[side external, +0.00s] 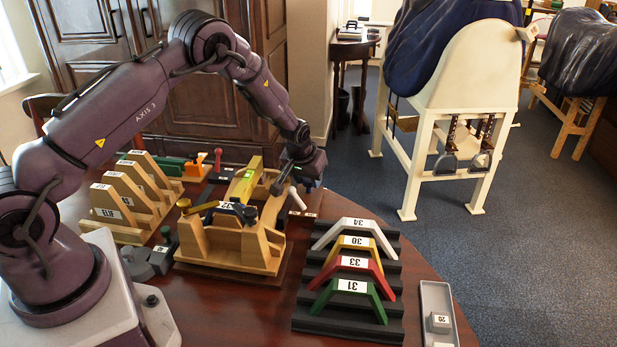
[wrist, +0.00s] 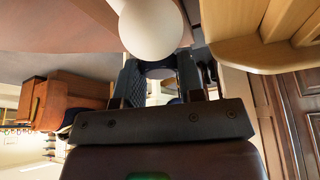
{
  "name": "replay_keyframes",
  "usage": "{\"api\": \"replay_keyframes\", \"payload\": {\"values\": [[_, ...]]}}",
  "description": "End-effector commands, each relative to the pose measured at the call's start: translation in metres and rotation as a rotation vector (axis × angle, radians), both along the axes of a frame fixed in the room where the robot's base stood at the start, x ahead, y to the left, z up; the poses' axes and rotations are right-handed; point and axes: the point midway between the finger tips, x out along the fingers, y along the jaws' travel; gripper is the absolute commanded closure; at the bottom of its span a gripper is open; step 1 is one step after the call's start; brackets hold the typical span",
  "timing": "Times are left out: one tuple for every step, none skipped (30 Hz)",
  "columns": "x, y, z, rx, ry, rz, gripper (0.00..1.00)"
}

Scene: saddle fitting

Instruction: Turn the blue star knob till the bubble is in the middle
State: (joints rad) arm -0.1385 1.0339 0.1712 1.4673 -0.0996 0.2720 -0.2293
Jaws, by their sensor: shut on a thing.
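My gripper (side external: 281,186) points down at the right end of the wooden fixture (side external: 230,248). In the wrist view its two fingers (wrist: 158,68) close on a dark blue-grey piece, which I take for the blue star knob (wrist: 160,72); its star shape is hidden. A white rounded thing (wrist: 152,28) covers the fingertips and part of this piece. In the side view the knob is hidden by the gripper. A yellow bar (side external: 238,190) on the fixture carries a green level vial (side external: 247,173). The bubble is too small to place.
A black rack (side external: 322,310) of numbered coloured arches stands to the right, with a grey tray (side external: 437,300) beyond it. Wooden stepped blocks (side external: 125,205) stand left of the fixture. A dark blue arch (side external: 228,207) marked 32 is on the fixture. A white rod (side external: 298,199) is close beside my gripper.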

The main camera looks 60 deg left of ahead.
Motion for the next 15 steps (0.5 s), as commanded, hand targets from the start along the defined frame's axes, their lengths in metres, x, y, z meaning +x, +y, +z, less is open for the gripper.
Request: {"api": "replay_keyframes", "payload": {"values": [[-0.0006, -0.0003, -0.0002, 0.000, 0.002, -0.001, 0.88], [-0.0006, -0.0003, -0.0002, 0.000, 0.002, -0.001, 0.60], [-0.0006, -0.0003, -0.0002, 0.000, 0.002, 0.000, 0.51], [-0.0006, -0.0002, -0.0001, 0.000, 0.002, 0.000, 0.44], [-0.0006, -0.0002, -0.0001, 0.000, 0.002, 0.000, 0.41], [-0.0004, -0.0002, -0.0001, 0.000, 0.002, 0.000, 0.41], [-0.0004, -0.0002, -0.0001, 0.000, 0.002, 0.000, 0.41], [-0.0004, -0.0002, -0.0001, 0.000, 0.001, 0.000, 0.41], [-0.0003, -0.0002, 0.0000, 0.000, 0.001, 0.000, 0.41], [-0.0003, -0.0002, 0.0001, 0.000, 0.001, 0.000, 0.41], [-0.0003, -0.0002, 0.0000, 0.000, 0.001, 0.000, 0.41], [-0.0003, -0.0002, 0.0003, 0.000, 0.001, 0.000, 0.41], [-0.0004, -0.0002, 0.0009, 0.000, 0.001, 0.000, 0.41], [-0.0006, -0.0004, 0.0020, 0.001, 0.000, 0.000, 0.41], [-0.0009, -0.0009, 0.0046, 0.000, -0.001, 0.000, 0.41]]}}
